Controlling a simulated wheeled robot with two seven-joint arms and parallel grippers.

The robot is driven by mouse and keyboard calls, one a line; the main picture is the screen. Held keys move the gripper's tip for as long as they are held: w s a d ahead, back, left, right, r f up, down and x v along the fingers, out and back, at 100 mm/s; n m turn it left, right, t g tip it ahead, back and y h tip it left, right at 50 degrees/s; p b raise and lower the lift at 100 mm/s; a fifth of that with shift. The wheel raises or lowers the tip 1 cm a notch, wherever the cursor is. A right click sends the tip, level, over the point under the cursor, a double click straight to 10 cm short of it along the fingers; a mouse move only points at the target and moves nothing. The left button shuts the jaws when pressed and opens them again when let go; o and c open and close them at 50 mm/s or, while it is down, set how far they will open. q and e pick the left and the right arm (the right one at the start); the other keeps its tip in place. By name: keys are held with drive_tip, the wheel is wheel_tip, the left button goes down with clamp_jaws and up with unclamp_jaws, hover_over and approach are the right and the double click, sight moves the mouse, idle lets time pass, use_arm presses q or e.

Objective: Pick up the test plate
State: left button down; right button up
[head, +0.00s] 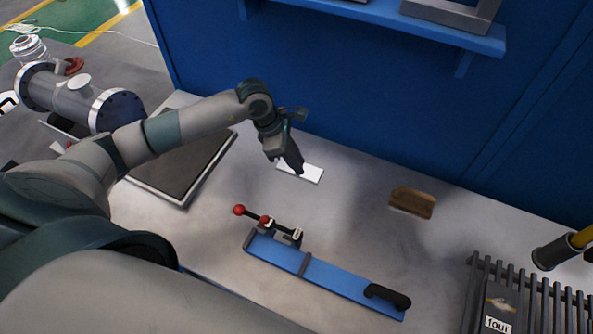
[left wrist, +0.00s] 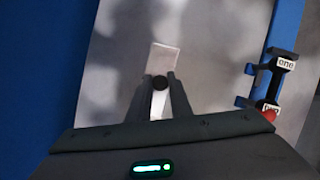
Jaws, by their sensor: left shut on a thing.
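The test plate is a small white rectangle (head: 312,174) near the back of the grey table, in front of the blue wall. My left gripper (head: 297,168) reaches down over it from the left and hides part of it. In the left wrist view the plate (left wrist: 163,57) runs between and beyond the two fingers (left wrist: 160,82). The left gripper is shut on the plate. I cannot tell whether the plate touches the table. My right gripper is out of view.
A blue bar (head: 335,281) with red-knobbed clamps and a black handle lies in front. A brown block (head: 412,202) and a dark slatted rack (head: 540,303) are to the right. A dark framed panel (head: 180,166) and a flanged grey shell (head: 75,100) are to the left.

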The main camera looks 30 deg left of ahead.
use_arm(q)
drive_tip(key=s+d+r+b, duration=0.4)
drive_tip(key=d+r, duration=0.2)
drive_tip(key=d, duration=0.5)
drive_tip(key=shift+s+r, duration=0.2)
drive_tip(key=shift+r, duration=0.15)
drive_tip(key=shift+a, duration=0.15)
